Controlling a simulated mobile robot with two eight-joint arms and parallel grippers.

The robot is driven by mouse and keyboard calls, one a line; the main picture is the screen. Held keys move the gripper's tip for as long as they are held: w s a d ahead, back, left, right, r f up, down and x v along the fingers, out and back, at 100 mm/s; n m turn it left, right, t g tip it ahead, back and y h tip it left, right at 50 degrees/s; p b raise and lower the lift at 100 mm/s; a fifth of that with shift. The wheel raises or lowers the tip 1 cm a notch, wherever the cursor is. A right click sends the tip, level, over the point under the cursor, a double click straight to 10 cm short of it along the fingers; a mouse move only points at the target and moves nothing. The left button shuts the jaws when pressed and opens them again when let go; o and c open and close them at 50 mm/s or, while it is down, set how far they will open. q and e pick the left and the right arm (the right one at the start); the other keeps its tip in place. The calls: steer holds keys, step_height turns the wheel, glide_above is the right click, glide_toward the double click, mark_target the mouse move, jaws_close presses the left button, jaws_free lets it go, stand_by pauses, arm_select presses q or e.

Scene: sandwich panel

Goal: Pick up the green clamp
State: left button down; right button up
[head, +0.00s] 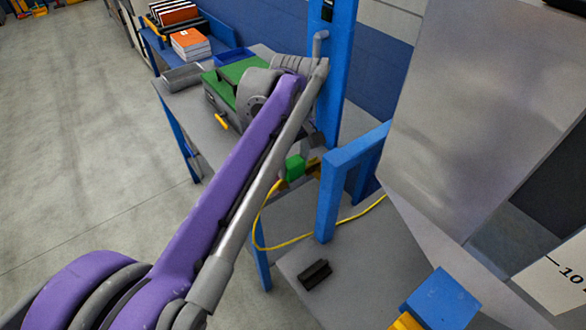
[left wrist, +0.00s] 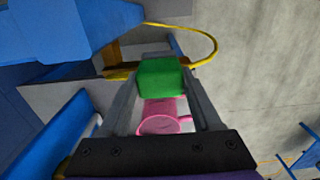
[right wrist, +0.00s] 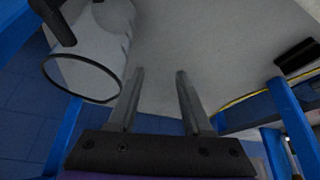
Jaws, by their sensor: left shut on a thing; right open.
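The green clamp shows as a green block in the left wrist view (left wrist: 161,78), between the two fingers of my left gripper (left wrist: 167,72), which is shut on it. In the head view the green clamp (head: 295,168) shows at the far end of my purple left arm, near a blue post; the left fingers are mostly hidden there. My right gripper (right wrist: 160,74) is open with nothing between its fingers. I cannot make out the right gripper in the head view.
A pink cup (left wrist: 160,118) shows below the clamp in the left wrist view. A white cylinder with a dark rim (right wrist: 85,65) is left of my right fingers. A black block (head: 315,272) lies on the grey surface near a yellow cable (head: 352,216). Blue posts (head: 328,200) stand close by.

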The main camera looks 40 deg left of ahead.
mark_target(293, 161)
arm_select(q)
step_height(293, 161, up, 10)
steer(key=shift+p, duration=0.45)
stand_by(0.8)
